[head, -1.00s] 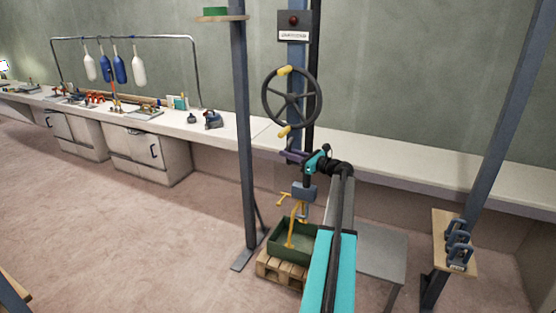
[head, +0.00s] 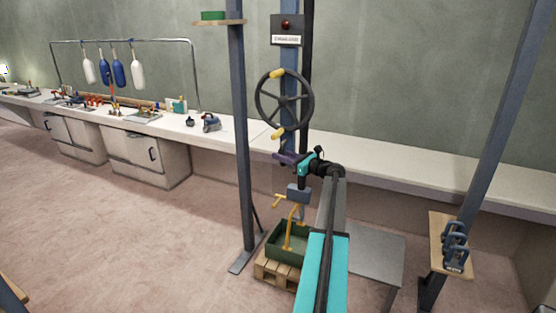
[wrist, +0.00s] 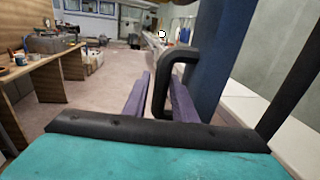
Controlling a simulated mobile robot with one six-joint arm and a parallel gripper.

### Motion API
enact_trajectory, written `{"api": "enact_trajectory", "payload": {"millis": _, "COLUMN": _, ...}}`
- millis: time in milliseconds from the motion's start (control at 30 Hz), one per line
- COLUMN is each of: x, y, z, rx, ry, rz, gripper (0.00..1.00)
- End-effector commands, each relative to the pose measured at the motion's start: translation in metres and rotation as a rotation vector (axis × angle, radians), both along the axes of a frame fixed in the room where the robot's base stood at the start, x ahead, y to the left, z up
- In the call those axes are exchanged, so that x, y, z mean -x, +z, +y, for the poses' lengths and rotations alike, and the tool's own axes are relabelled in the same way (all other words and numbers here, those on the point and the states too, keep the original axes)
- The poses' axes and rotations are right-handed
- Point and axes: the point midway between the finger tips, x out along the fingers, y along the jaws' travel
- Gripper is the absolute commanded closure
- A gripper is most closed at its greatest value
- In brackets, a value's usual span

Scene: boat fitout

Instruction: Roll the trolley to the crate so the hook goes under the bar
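The green crate (head: 271,248) stands on a wooden pallet in the head view, with a yellow upright (head: 289,233) rising from it. A grey-blue block (head: 298,193), seemingly part of the trolley, hangs above the crate. Its hook and the yellow bar overlap in view, so I cannot tell if the hook is under the bar. My gripper (head: 287,158) is above the block, beside the column. In the wrist view, a dark looped handle (wrist: 160,88) stands between the purple fingers of my gripper (wrist: 160,82). Whether they press on it is unclear.
A handwheel (head: 284,99) with yellow grips is on the column behind. Blue posts (head: 240,140) stand left and right. A grey low table (head: 375,252) is right of the crate. A long white bench (head: 400,165) runs along the wall.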

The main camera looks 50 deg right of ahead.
Motion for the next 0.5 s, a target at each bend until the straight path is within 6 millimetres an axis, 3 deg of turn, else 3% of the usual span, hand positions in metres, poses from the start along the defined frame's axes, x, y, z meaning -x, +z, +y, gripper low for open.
{"api": "enact_trajectory", "payload": {"millis": 267, "x": 0.007, "y": 0.0, "z": -0.001, "rx": 0.0, "ry": -0.002, "rz": -0.001, "gripper": 0.75}}
{"api": "enact_trajectory", "payload": {"millis": 500, "x": 0.034, "y": -0.001, "z": -0.002, "rx": 0.0, "ry": -0.004, "rz": -0.001, "gripper": 0.75}}
